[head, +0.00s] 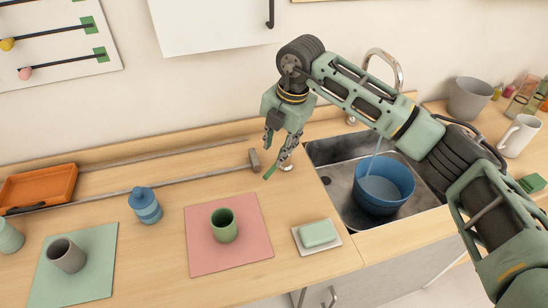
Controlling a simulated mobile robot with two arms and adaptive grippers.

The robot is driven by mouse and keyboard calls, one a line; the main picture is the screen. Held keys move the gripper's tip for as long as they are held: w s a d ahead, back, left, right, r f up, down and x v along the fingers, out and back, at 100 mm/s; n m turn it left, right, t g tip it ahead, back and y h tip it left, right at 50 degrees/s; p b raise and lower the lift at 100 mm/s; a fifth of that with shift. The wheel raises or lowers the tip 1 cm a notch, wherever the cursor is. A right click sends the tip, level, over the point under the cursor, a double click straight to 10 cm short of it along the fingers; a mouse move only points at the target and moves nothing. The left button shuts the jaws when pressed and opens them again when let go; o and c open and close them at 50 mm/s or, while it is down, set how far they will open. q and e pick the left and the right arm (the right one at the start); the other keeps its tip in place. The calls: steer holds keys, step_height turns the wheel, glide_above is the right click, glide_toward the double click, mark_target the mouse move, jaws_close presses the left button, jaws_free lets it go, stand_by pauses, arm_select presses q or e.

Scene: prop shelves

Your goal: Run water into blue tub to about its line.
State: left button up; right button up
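The blue tub (384,203) stands upright in the sink basin. A thin stream of water (375,154) falls into it from the tap, and pale water (381,188) shows inside; I cannot make out a line on the wall. The curved metal tap (397,68) is partly hidden behind my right arm. My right gripper (276,152) points down left of the sink, with its fingers apart and nothing visible between them. My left gripper is out of view.
A soap on a white dish (335,245) lies by the sink's front left. A green cup (223,226) stands on a pink mat (201,260). A long-handled tool (190,176) lies behind. A grey pot (468,98) and white mug (517,137) stand right.

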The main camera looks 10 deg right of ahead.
steer(key=shift+s+d+r, duration=0.1)
steer(key=shift+r, duration=0.55)
steer(key=shift+s+d+r, duration=0.1)
steer(key=shift+r, duration=0.55)
stand_by(6.7)
